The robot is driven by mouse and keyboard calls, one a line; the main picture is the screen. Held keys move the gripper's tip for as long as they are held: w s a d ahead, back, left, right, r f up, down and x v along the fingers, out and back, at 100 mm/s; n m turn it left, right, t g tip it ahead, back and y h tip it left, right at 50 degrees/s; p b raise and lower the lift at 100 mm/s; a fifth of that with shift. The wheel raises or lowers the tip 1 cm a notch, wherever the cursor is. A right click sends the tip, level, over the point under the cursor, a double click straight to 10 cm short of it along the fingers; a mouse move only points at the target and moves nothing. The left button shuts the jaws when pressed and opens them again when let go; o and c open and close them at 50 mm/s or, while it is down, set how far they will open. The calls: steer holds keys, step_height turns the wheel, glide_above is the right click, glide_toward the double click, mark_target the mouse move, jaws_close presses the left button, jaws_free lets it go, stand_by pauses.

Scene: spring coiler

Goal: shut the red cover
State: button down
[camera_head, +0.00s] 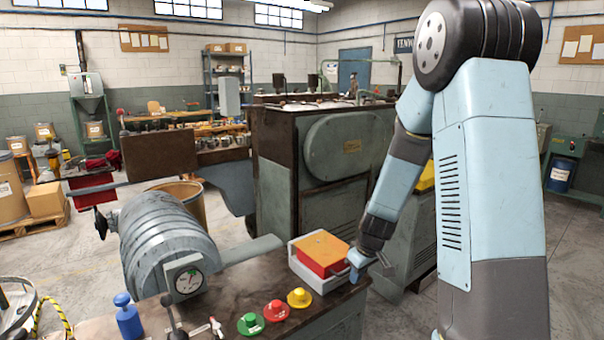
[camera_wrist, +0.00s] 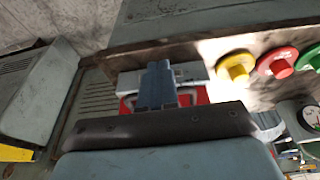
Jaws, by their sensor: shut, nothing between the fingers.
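The red cover (camera_head: 318,262) has an orange-looking top face and sits in a pale grey housing (camera_head: 322,284) on the bench's right end. I cannot tell how far it is open. My gripper (camera_head: 357,268) is at the cover's right side, shut and empty, very close to it; contact cannot be made out. In the wrist view my blue gripper (camera_wrist: 158,75) lies in front of the red cover (camera_wrist: 202,97), hiding its middle. Parts of a grey handle (camera_wrist: 187,93) show on both sides of the fingers.
Green (camera_head: 250,324), red (camera_head: 276,311) and yellow (camera_head: 299,298) push buttons stand on the bench left of the housing. Farther left are a coiled grey drum (camera_head: 165,240), a dial gauge (camera_head: 189,281) and a blue bottle-shaped object (camera_head: 128,318). A large machine (camera_head: 310,190) stands behind.

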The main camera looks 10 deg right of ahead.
steer(key=shift+r, duration=0.1)
steer(key=s+d+r, duration=0.5)
steer(key=s+d, duration=0.1)
steer(key=s, duration=0.4)
steer(key=s+a+r+m+t, duration=0.1)
steer(key=s+a+r+m, duration=0.2)
steer(key=s+r, duration=0.5)
steer(key=s+a+r+m+t+h, duration=0.1)
steer(key=s+a+r+m, duration=0.2)
steer(key=s+r, duration=0.5)
steer(key=shift+s+a+r+t+h, duration=0.15)
steer(key=shift+a+r+t+h, duration=0.35)
steer(key=shift+r, duration=3.1)
steer(key=shift+a, duration=0.15)
